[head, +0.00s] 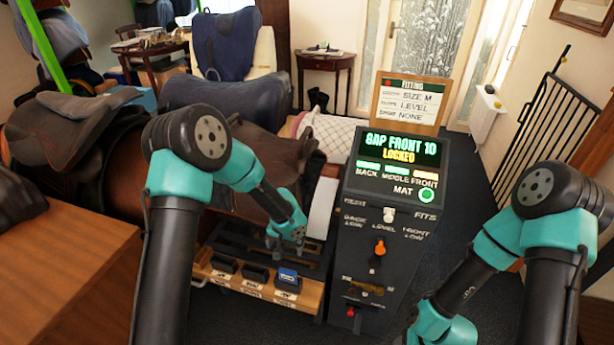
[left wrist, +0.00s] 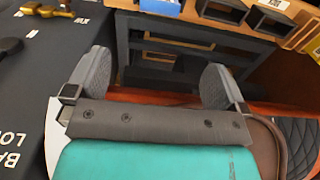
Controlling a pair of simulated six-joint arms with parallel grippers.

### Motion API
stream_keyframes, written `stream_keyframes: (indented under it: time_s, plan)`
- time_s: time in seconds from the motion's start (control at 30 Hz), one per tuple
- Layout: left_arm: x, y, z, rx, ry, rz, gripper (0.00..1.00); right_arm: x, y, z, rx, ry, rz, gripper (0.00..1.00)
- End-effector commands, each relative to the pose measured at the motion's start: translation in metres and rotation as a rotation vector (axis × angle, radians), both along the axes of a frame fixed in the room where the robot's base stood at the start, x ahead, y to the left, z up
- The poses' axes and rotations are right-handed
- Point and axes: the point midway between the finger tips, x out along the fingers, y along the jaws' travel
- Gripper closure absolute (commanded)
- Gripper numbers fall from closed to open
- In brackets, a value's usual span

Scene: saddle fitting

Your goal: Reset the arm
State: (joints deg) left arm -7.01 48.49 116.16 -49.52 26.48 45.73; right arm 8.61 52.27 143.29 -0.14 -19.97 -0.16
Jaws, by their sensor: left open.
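My left arm comes in from the left in the head view, and its gripper (head: 287,236) points down beside the dark rack, between the saddle and the control box. In the left wrist view the two grey fingers of my left gripper (left wrist: 152,78) stand wide apart with nothing between them. My right arm (head: 555,200) shows at the right of the head view, bent down toward the lower edge; its gripper is out of the picture. The control box (head: 352,240) has a screen (head: 400,150) reading "GAP FRONT 10 LOCKED".
A brown saddle (head: 270,150) is behind my left gripper. A fitting card (head: 410,100) stands behind the screen. A wooden surface (head: 60,270) is at left. Dark floor is open at right.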

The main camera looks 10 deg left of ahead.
Motion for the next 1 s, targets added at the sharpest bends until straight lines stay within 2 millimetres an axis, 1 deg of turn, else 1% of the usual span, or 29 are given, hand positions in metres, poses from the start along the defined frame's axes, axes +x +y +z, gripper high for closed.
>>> stream_keyframes:
  time_s: [0.07,0.17,0.27,0.37,0.4,0.47,0.5,0.6,0.7,0.8,0.9,1.0]
  plan:
    - [-0.003,0.001,-0.003,-0.008,0.006,0.001,0.0,0.0,0.0,0.0,0.0,0.0,0.0,0.44]
    - [-0.017,0.002,-0.013,-0.047,0.027,0.006,0.0,0.0,0.0,0.0,0.0,0.0,0.0,0.44]
    - [-0.044,0.005,-0.031,-0.125,0.06,0.021,0.0,0.0,0.0,0.0,0.0,0.0,0.0,0.44]
    - [-0.082,0.009,-0.053,-0.225,0.085,0.056,0.0,0.0,0.0,0.0,0.0,0.0,0.0,0.44]
    - [-0.099,0.012,-0.061,-0.265,0.087,0.076,0.0,0.0,0.0,0.0,0.0,0.0,0.0,0.44]
    - [-0.124,0.016,-0.071,-0.316,0.083,0.111,0.0,0.0,0.0,0.0,0.0,0.0,0.0,0.44]
    - [-0.14,0.019,-0.077,-0.343,0.075,0.137,0.0,0.0,0.0,0.0,0.0,0.0,0.0,0.44]
    - [-0.178,0.031,-0.088,-0.378,0.044,0.204,0.0,0.0,0.0,0.0,0.0,0.0,0.0,0.44]
    - [-0.208,0.043,-0.094,-0.374,0.009,0.256,0.0,0.0,0.0,0.0,0.0,0.0,0.0,0.44]
    - [-0.227,0.051,-0.096,-0.357,-0.013,0.287,0.0,0.0,0.0,0.0,0.0,0.0,0.0,0.44]
    - [-0.234,0.055,-0.096,-0.347,-0.025,0.297,0.0,0.0,0.0,0.0,0.0,0.0,0.0,0.44]
    - [-0.235,0.056,-0.096,-0.345,-0.028,0.297,0.0,0.0,0.0,0.0,0.0,0.0,0.0,0.44]
